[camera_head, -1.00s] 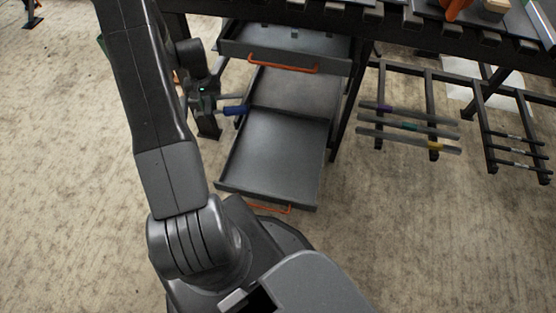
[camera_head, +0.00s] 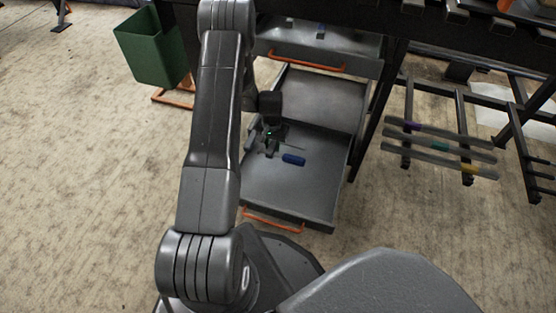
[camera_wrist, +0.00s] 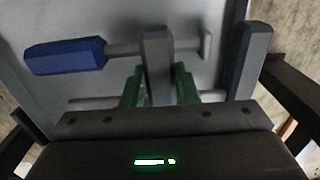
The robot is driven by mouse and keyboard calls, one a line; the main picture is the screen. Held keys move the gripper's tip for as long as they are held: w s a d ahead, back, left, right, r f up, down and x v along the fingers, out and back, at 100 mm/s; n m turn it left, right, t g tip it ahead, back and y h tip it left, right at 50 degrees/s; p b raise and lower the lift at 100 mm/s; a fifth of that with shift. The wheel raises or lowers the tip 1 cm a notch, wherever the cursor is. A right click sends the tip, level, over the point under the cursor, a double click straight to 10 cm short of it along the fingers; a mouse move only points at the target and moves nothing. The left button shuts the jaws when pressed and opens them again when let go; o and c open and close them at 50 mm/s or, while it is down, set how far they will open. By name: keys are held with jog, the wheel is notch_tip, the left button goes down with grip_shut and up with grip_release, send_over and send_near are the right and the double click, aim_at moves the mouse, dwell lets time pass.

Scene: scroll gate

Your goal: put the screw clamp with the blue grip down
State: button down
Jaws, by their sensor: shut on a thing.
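The screw clamp shows its blue grip (camera_head: 293,159) over the open lower drawer (camera_head: 318,205) in the head view. In the wrist view the clamp (camera_wrist: 157,60) lies across the picture, its blue grip at the left and a second grey bar at the right. My gripper (camera_head: 270,150) is shut on the clamp's middle grey bar, with green fingers on either side of it in the wrist view. The grey drawer floor shows behind the clamp there. I cannot tell whether the clamp touches the floor. My gripper hides part of the clamp in the head view.
The lower drawer looks otherwise empty, with an orange handle (camera_head: 272,219) at its front. An upper drawer (camera_head: 320,40) with a blue-marked item stands above. A green bin (camera_head: 150,48) stands at left. A rack with several bars (camera_head: 440,146) stands at right.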

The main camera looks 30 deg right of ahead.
aim_at(273, 145)
jog(key=shift+f+b, duration=1)
jog(key=shift+f, duration=2.35)
jog(key=shift+f, duration=0.1)
jog(key=shift+f, duration=0.15)
jog(key=c, duration=1.1)
grip_release()
notch_tip(273, 145, up, 12)
jog(key=p, duration=0.4)
jog(key=shift+r, duration=0.25)
